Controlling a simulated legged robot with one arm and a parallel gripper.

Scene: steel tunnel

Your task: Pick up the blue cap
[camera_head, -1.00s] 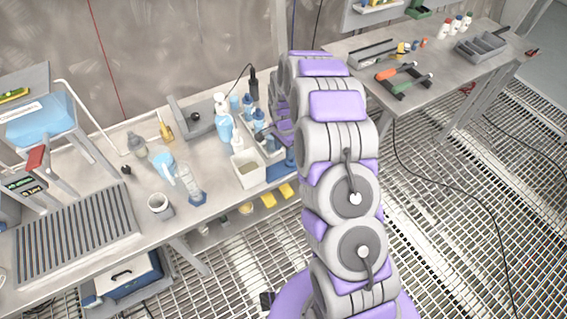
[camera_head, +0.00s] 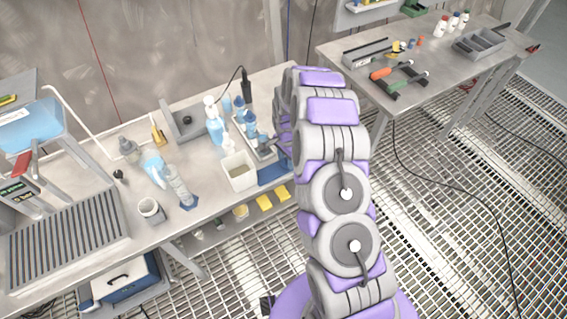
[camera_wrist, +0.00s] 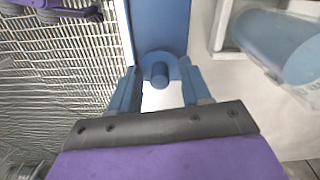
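In the wrist view, my gripper (camera_wrist: 159,80) has its two dark blue fingers apart, with a pale gap between them. A blue rounded piece with a short round peg (camera_wrist: 159,70) shows between the fingertips, in front of a flat blue panel (camera_wrist: 160,25). It may be the blue cap; I cannot tell whether it touches the fingers. In the head view, my gripper is hidden behind my own arm. Several blue-topped bottles (camera_head: 250,125) stand in a rack beside the arm, and a flat blue piece (camera_head: 272,173) lies at the table's front edge.
In the head view, a white open box (camera_head: 239,171), a pump bottle (camera_head: 213,120) and a clear bottle (camera_head: 180,187) stand on the left bench. A second bench (camera_head: 425,75) with tools is at right. Floor grating shows between them. A pale blue cylinder (camera_wrist: 285,45) is right in the wrist view.

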